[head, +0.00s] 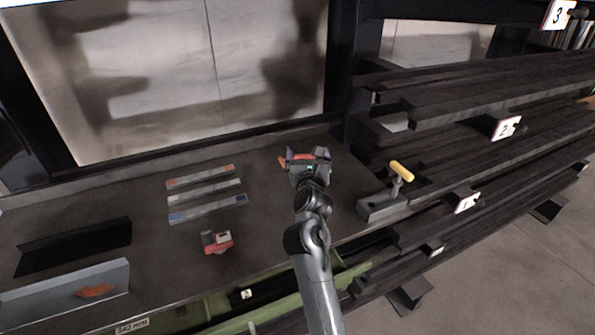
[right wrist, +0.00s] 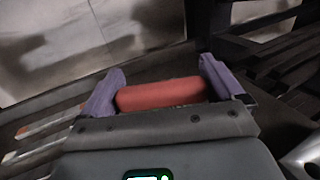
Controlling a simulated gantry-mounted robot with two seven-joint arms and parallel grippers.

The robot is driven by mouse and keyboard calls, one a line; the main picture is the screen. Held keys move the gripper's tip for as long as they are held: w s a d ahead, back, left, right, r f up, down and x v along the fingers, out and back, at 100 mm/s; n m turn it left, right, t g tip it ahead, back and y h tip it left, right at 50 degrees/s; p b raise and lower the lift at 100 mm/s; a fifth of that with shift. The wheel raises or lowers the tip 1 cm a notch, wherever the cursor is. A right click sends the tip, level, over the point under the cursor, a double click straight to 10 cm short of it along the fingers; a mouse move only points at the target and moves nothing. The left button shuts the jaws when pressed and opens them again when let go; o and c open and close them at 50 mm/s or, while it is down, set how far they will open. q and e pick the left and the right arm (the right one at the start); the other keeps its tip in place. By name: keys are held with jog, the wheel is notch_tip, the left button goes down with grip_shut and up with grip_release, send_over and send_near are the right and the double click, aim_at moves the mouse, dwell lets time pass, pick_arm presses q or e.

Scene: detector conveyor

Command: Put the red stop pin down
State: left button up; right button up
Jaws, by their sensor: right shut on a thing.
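The red stop pin (right wrist: 162,94) lies crosswise between the two purple fingers of my right gripper (right wrist: 158,92) in the right wrist view. The fingers are shut on its two ends. In the head view, my right gripper (head: 307,155) is over the back right part of the dark table, and a bit of the red pin (head: 302,157) shows between its fingers. I cannot tell whether the pin touches the table. My left gripper is not in view.
Flat bars (head: 205,195) with coloured ends lie left of the gripper. A small red and beige device (head: 216,241) sits nearer. A yellow-handled clamp (head: 385,204) stands to the right, beside dark numbered racks (head: 480,100). Angled plates (head: 70,250) stand at left.

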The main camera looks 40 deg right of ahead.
jog(key=shift+f+b, duration=0.45)
jog(key=shift+f, duration=1.65)
jog(key=shift+f, duration=0.2)
jog(key=o, duration=0.8)
